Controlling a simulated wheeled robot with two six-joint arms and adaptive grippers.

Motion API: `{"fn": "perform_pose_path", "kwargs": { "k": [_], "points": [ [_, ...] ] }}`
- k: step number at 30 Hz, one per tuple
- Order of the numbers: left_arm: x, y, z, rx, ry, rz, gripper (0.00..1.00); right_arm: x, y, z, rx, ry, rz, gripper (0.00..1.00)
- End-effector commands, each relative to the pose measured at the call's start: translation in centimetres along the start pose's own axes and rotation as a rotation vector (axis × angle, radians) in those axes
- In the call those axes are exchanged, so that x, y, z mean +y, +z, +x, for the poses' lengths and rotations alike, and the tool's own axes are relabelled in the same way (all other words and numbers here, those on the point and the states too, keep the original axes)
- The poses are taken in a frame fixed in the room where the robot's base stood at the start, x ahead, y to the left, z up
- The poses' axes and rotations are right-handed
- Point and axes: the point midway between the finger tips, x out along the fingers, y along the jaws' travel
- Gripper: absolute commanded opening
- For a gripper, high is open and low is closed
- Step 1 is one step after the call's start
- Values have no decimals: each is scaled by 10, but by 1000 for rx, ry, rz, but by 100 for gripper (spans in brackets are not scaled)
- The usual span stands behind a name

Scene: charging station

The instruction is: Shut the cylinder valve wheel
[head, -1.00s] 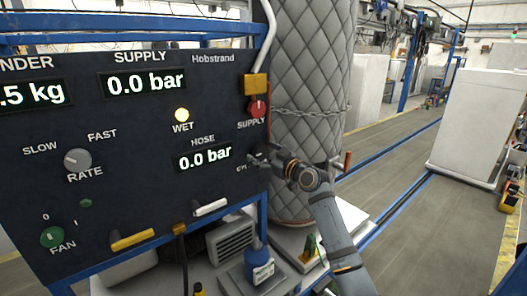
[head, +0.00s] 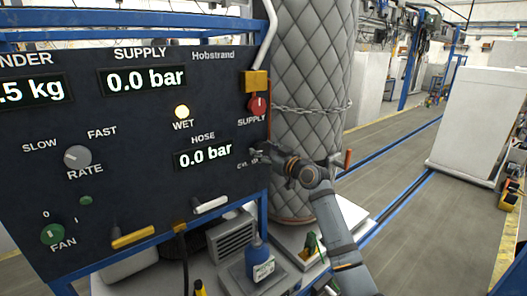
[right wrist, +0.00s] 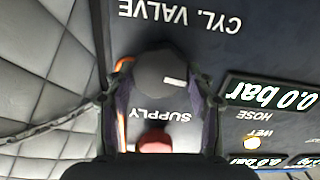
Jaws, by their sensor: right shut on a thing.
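The cylinder valve wheel (right wrist: 160,72) is a dark grey round knob with a short white mark, seen in the right wrist view beside the upside-down "CYL. VALVE" label. My right gripper (head: 258,154) is at the right edge of the dark control panel (head: 130,200). In the right wrist view, its two fingers (right wrist: 165,88) lie on either side of the wheel, shut on it. In the head view the gripper mostly hides the wheel and part of its label. My left gripper is not in view.
The red supply knob (head: 258,105) sits just above my right gripper; it also shows in the right wrist view (right wrist: 155,141). A quilted grey cylinder (head: 308,80) with a chain stands close behind. The supply and hose displays read 0.0 bar. The wet lamp (head: 182,112) glows.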

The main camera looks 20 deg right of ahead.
Motion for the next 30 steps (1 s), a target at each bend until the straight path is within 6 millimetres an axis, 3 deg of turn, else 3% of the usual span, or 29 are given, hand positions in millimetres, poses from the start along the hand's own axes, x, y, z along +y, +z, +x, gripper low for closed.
{"fn": "perform_pose_path", "kwargs": {
  "k": [14,30],
  "points": [
    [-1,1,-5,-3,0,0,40,2,1,0,-3,0,437,23],
    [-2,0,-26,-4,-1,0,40,4,1,0,-3,1,949,23]
  ]
}}
